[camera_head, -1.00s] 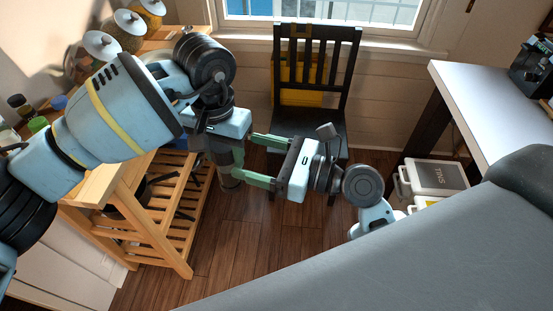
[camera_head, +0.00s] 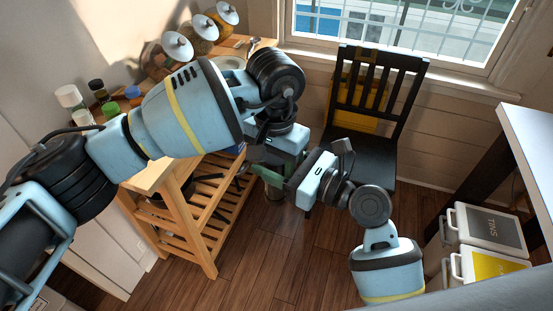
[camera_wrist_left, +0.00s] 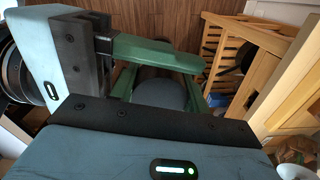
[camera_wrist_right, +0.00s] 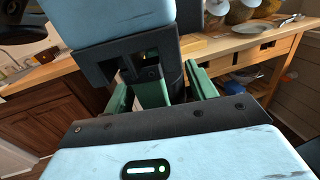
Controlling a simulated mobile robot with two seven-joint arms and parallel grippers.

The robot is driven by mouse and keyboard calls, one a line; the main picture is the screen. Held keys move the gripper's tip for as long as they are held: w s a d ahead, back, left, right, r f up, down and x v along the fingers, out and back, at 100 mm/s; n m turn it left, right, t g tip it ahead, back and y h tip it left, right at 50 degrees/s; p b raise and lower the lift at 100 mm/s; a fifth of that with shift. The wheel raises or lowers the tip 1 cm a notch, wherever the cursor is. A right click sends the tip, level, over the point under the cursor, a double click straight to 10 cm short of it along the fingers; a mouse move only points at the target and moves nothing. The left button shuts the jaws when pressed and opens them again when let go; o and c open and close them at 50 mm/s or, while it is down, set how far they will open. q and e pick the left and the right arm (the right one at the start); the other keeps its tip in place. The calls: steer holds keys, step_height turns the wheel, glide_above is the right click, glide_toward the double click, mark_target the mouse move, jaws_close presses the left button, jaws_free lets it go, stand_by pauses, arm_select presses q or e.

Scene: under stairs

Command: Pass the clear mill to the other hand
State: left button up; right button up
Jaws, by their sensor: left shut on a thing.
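The clear mill (camera_head: 273,191) hangs below my left gripper (camera_head: 266,166) in the head view, mostly hidden by both grippers. My left gripper is shut on it. In the left wrist view the mill's dark round end (camera_wrist_left: 160,95) shows between green fingers. My right gripper (camera_head: 284,173) faces my left gripper from the right, very close to it. In the right wrist view its green fingers (camera_wrist_right: 160,92) stand apart, with the left gripper's finger and a dark part of the mill between them. Whether they touch the mill is hidden.
A wooden trolley (camera_head: 205,225) with jars on top stands at the left. A black chair (camera_head: 372,135) stands behind the grippers by the window. Storage bins (camera_head: 485,230) and a white-topped table (camera_head: 530,145) are at the right. The wood floor between is clear.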

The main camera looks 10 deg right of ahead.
steer(key=c, duration=0.7)
arm_select(q)
steer(key=o, duration=1.5)
arm_select(e)
steer(key=shift+c, duration=0.5)
